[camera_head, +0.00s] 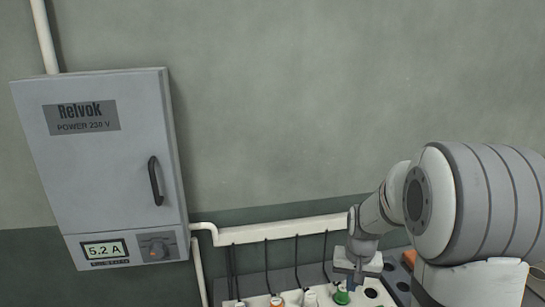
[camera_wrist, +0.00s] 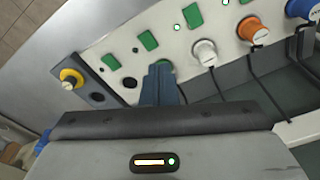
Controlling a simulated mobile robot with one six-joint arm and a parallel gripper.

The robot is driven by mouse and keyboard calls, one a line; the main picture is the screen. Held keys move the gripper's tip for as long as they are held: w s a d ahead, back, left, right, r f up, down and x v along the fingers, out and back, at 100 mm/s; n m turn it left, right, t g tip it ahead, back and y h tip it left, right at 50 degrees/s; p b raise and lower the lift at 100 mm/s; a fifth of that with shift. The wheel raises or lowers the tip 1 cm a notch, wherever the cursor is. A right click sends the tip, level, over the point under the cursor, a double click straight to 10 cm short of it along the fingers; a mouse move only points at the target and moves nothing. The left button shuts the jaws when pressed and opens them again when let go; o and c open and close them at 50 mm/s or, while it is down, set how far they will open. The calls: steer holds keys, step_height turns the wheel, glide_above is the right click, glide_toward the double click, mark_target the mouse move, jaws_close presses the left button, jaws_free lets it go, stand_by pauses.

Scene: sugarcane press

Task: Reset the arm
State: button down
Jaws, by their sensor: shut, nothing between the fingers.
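My arm reaches in from the right in the head view. My gripper (camera_head: 352,284) points down over a white panel with sockets; it also shows in the wrist view (camera_wrist: 161,70), where its fingers are shut with nothing held. The fingertips are close to the white panel (camera_wrist: 113,40), between a dark hole and a white plug; whether they touch it I cannot tell. In the head view a green plug (camera_head: 341,296) sits just beside the gripper.
A grey power cabinet (camera_head: 110,160) with a handle and a 5.2 A display hangs at left. White, orange (camera_wrist: 252,31) and blue (camera_wrist: 303,8) plugs with dark cables sit in the panel. The wall above is clear.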

steer(key=s+a+r+n+t, duration=0.1)
steer(key=s+a+r, duration=0.2)
steer(key=s+r, duration=0.3)
steer(key=s+a+r+n+t, duration=0.1)
steer(key=s+a+r, duration=0.2)
steer(key=s, duration=1)
step_height(320, 180, up, 3)
steer(key=shift+s+f+n, duration=0.1)
steer(key=shift+s+n, duration=0.2)
